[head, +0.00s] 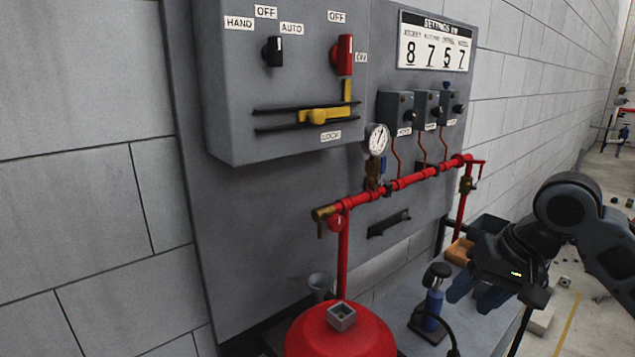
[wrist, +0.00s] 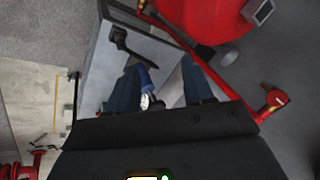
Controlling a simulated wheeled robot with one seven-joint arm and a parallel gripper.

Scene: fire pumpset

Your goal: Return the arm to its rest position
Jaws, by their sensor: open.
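My gripper (head: 477,294) is at the lower right of the head view, with its blue fingers pointing down and left. It is open. In the wrist view my gripper (wrist: 160,88) shows its two blue fingers apart, and no object is clearly held between them. The blue hand pump (head: 433,308) with a black knob stands on the grey bench, left of my fingers and apart from them in the head view. My arm reaches in from the right edge of the head view.
The grey panel carries a control box (head: 275,90), a gauge (head: 377,139) and red pipework (head: 410,179). A red tank (head: 340,335) stands below it.

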